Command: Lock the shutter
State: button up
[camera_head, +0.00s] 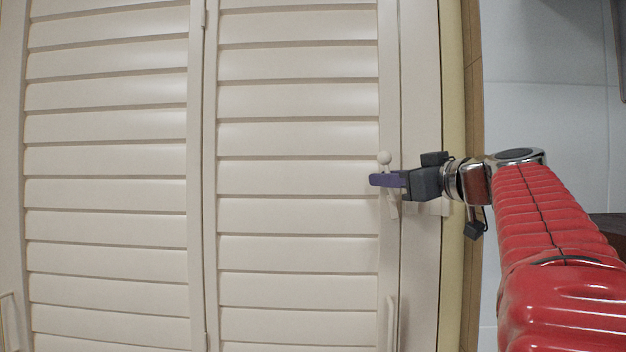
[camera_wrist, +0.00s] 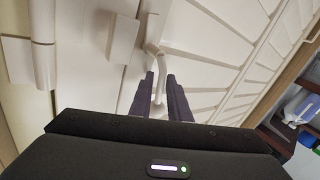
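The white louvred shutter (camera_head: 298,135) fills the left and middle of the head view, its panels lying flat against the frame. A white latch with a round knob (camera_head: 384,157) sits at the right edge of its right panel. Its lower arm (camera_head: 393,208) hangs almost vertically. The latch also shows in the wrist view (camera_wrist: 152,32). My gripper (camera_head: 376,180) is level with the latch, its purple fingers crossing in front of it. In the wrist view my gripper (camera_wrist: 161,75) has its fingers apart, with the latch's curved part at the gap. Contact cannot be told.
A white catch block (camera_head: 440,207) is on the frame right of the latch, partly behind my gripper; the wrist view shows a block (camera_wrist: 122,38) beside the latch. A vertical handle (camera_head: 390,322) is lower on the panel. A tiled wall (camera_head: 550,120) lies to the right.

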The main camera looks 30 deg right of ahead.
grip_shut()
dwell(1.3)
